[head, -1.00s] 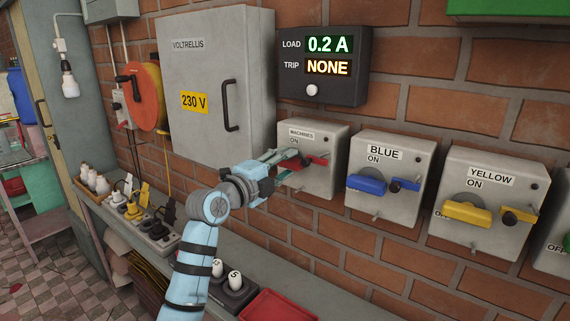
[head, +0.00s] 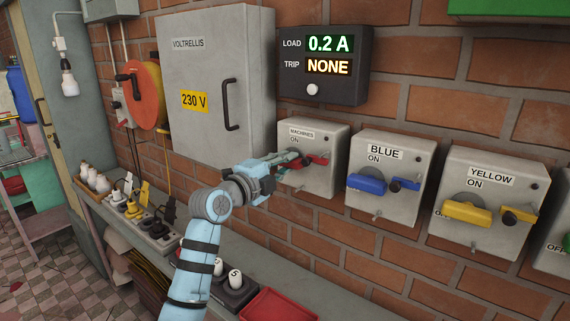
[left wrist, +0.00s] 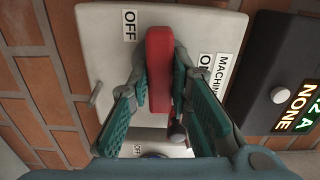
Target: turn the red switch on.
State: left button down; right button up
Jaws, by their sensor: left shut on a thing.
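The red switch is a red handle (left wrist: 160,70) on a grey box (head: 327,185) labelled MACHINES, left of the blue switch. In the left wrist view its far end lies beside the OFF label, and the ON label is off to the right side. My left gripper (head: 298,160) is at the box front, its teal fingers closed on both sides of the handle; it also shows in the left wrist view (left wrist: 160,92). In the head view the fingers hide much of the handle. My right gripper is in neither view.
Blue (head: 367,184) and yellow (head: 466,213) switches sit on similar boxes to the right. A display (head: 325,66) above reads 0.2 A and NONE. A grey cabinet (head: 215,120) stands left of the gripper. A shelf below holds plugs and a red tray (head: 278,305).

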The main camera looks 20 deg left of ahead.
pick_arm(q)
jog(key=shift+f+n+p, duration=0.15)
jog(key=shift+n+p, duration=3.75)
jog(key=shift+n, duration=4.7)
jog(key=c, duration=1.7)
grip_release()
jog(key=shift+o, duration=1.1)
